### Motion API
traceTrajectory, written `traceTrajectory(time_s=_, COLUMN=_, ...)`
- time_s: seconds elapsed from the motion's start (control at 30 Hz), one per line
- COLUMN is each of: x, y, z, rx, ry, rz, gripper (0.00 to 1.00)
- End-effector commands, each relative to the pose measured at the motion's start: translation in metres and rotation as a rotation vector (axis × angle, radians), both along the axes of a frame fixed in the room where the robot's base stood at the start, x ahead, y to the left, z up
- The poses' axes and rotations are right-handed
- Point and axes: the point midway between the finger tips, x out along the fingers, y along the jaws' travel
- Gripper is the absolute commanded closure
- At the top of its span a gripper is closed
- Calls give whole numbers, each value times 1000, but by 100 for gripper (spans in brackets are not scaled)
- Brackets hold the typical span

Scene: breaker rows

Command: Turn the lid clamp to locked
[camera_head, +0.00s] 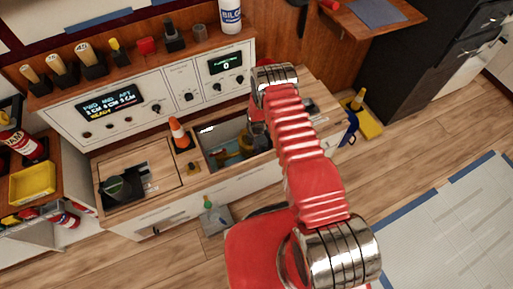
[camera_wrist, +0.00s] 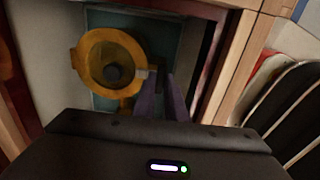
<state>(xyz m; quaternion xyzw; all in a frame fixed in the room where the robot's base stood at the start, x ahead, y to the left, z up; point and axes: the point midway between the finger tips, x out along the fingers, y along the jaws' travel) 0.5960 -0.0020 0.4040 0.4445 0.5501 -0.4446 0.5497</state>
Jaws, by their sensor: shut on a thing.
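A yellow round fitting with a dark centre (camera_wrist: 100,45) lies inside an open well in the counter; I take it to be the lid clamp. A tab sticks out at its lower side in the wrist view. Part of it shows as a yellow shape in the head view (camera_head: 246,144). My gripper (camera_wrist: 160,78) reaches down into the well at the right edge of the yellow fitting. Its two purple fingers are close together, shut at a small grey piece on that edge. The exact contact is partly hidden by the fingers. My arm hides the well's right part in the head view.
An orange cone (camera_head: 179,134) stands left of the well. The control panel (camera_head: 150,85) rises behind. Floor at the front is mostly clear.

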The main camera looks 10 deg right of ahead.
Motion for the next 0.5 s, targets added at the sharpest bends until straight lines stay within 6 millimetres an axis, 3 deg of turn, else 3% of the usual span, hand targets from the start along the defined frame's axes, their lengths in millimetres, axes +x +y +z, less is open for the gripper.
traceTrajectory(time_s=0.17, x=0, y=0, z=0, rx=-1, ry=0, rz=2, gripper=100)
traceTrajectory(time_s=0.2, x=0, y=0, z=0, rx=-1, ry=0, rz=2, gripper=88)
traceTrajectory(time_s=0.5, x=0, y=0, z=0, rx=0, ry=0, rz=1, gripper=70)
